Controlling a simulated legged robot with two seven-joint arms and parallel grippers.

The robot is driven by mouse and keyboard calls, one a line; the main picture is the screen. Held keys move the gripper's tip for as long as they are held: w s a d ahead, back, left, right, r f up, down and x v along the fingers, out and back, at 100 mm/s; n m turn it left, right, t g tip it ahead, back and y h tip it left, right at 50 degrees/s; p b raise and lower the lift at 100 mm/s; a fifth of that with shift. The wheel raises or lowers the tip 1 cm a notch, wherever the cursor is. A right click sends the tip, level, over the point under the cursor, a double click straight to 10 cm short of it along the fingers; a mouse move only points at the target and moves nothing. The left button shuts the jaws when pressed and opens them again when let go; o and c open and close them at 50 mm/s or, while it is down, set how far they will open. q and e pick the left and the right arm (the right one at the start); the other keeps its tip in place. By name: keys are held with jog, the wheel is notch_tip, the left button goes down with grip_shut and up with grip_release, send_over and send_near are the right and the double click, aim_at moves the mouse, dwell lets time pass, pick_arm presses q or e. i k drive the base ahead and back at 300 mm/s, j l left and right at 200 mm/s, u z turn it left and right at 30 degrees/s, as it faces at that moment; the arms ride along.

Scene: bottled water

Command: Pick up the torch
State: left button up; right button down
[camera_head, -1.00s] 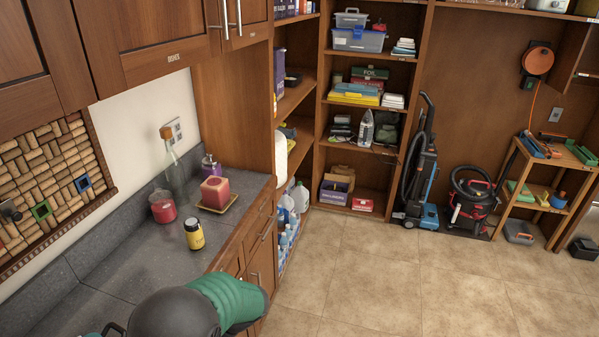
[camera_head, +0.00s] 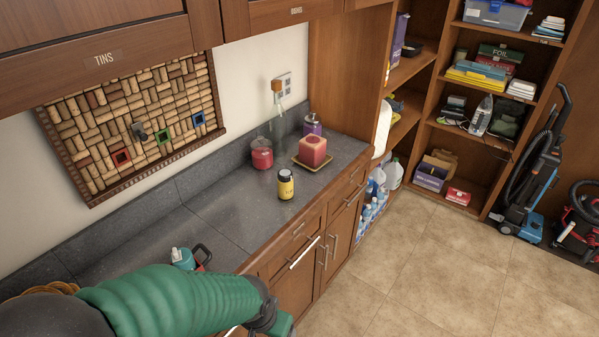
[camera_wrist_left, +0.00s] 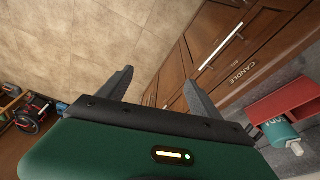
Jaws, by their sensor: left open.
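A red item with a black handle (camera_head: 203,256) stands on the grey counter behind my left arm, partly hidden; it may be the torch. In the left wrist view a red block-like item (camera_wrist_left: 292,99) shows at the right edge, probably the same thing. A teal bottle (camera_head: 183,258) stands beside it and also shows in the left wrist view (camera_wrist_left: 279,132). My left gripper (camera_wrist_left: 158,78) is open and empty, pointing past the counter front at cabinet doors and floor. In the head view its fingers are hidden. My right gripper is not in view.
On the counter (camera_head: 215,222) stand a yellow jar with a dark lid (camera_head: 286,186), a red candle jar (camera_head: 262,155), a pink candle on a tray (camera_head: 312,151) and a glass bottle (camera_head: 279,118). Upper cabinets (camera_head: 90,30) overhang. The tiled floor (camera_head: 430,270) is clear.

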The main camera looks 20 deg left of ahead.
aim_at(286, 190)
jog(key=i+l+u, duration=0.15)
jog(key=u, duration=0.35)
jog(key=i+l+u, duration=0.2)
jog(key=u, duration=0.3)
jog(key=i+l+u, duration=0.1)
jog(key=l+u, duration=0.15)
jog(key=u, duration=0.2)
jog(key=i+l, duration=0.15)
jog(key=l, duration=0.2)
jog(key=i+l+u, duration=0.15)
jog(key=l, duration=0.25)
jog(key=i+l, duration=0.2)
jog(key=l, duration=0.2)
jog(key=i+l+u, duration=0.15)
jog(key=l, duration=0.25)
jog(key=i+l, duration=0.1)
jog(key=l, duration=0.3)
jog(key=i+l+u, duration=0.1)
jog(key=l, duration=0.3)
jog(key=i+l+u, duration=0.1)
jog(key=l, duration=0.3)
jog(key=i+l, duration=0.15)
jog(key=l, duration=0.3)
jog(key=u, duration=0.05)
